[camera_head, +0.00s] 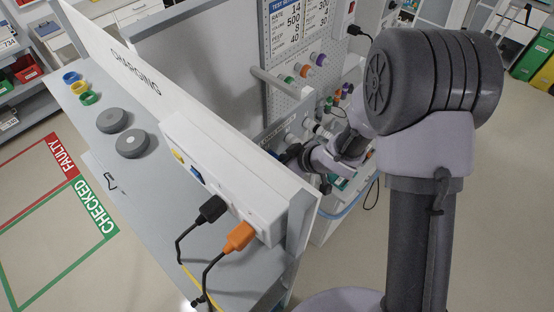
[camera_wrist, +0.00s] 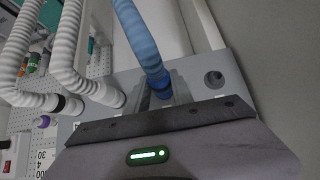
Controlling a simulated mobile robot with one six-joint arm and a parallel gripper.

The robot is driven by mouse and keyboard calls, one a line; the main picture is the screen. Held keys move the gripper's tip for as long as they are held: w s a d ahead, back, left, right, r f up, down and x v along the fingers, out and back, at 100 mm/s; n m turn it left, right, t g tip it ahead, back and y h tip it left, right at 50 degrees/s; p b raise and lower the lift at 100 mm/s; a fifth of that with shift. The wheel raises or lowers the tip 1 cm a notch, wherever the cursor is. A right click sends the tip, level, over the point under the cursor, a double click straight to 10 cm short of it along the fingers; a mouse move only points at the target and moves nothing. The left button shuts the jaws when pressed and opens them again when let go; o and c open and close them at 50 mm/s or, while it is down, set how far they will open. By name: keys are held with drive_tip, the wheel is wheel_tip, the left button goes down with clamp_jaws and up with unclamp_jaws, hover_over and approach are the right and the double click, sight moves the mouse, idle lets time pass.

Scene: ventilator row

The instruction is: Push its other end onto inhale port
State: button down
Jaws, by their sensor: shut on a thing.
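My gripper (camera_wrist: 163,92) is shut on the dark blue cuff at the end of a ribbed blue hose (camera_wrist: 143,42) in the wrist view. The cuff is in front of a grey panel (camera_wrist: 128,80); I cannot tell whether it is seated on a port. A round dark port (camera_wrist: 213,78) on the panel, right of the cuff, is empty. The port labels are not readable here. The hose's far end is out of view.
A pegboard (camera_head: 300,100) with coloured fittings stands behind. The charging bench's white wall (camera_head: 225,165), with black and orange plugs (camera_head: 240,236), borders the workspace on the left.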

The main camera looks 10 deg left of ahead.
drive_tip(key=shift+s+d+f, duration=0.1)
drive_tip(key=shift+s+f, duration=0.05)
drive_tip(key=shift+s, duration=0.05)
drive_tip(key=shift+s+d, duration=0.4)
drive_tip(key=shift+d, duration=0.35)
drive_tip(key=shift+s+d, duration=0.45)
drive_tip(key=shift+d, duration=0.3)
drive_tip(key=shift+s+d, duration=0.4)
drive_tip(key=shift+d, duration=0.35)
